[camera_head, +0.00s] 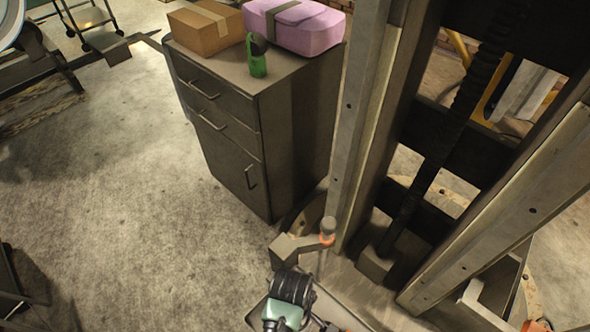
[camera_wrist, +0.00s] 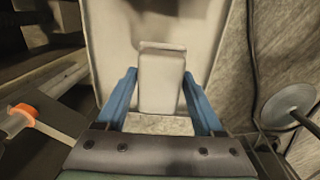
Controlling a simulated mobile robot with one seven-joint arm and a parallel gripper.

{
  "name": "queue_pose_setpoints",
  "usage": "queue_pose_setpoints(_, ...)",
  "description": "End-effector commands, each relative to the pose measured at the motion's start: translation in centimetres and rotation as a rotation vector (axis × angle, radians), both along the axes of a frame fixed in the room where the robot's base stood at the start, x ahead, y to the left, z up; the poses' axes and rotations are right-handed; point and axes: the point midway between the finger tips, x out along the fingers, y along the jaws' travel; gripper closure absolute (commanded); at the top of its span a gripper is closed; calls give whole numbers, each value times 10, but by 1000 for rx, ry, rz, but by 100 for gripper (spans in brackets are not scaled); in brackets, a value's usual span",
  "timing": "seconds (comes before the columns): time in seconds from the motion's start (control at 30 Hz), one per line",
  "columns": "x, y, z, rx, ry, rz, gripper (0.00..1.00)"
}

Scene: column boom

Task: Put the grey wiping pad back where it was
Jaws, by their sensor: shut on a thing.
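The grey wiping pad (camera_wrist: 162,62) is a pale grey block in the wrist view, upright in the picture between the two blue fingers. My gripper (camera_wrist: 160,84) is shut on it, with one finger at each side. Behind the pad is a pale tray-like surface (camera_wrist: 112,42). I cannot tell whether the pad touches it. The pad and fingers cannot be made out there.
A dark drawer cabinet (camera_head: 240,140) carries a cardboard box (camera_head: 203,32), a pink case (camera_head: 300,28) and a green item (camera_head: 257,62). A metal column (camera_head: 362,110) stands at right. An orange-collared post (camera_head: 328,232) is near my arm. Open floor (camera_head: 130,190) lies left.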

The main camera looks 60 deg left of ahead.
Motion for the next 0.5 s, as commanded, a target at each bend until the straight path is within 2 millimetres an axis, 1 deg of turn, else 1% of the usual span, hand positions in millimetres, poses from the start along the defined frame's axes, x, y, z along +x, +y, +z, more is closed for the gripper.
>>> queue_pose_setpoints(0.23, 0, 0, -35, 0, 1, -1, 75)
queue_pose_setpoints(0.33, 0, 0, -41, 1, 0, -1, 75)
queue_pose_setpoints(0.5, 0, 0, -41, 1, -1, -1, 75)
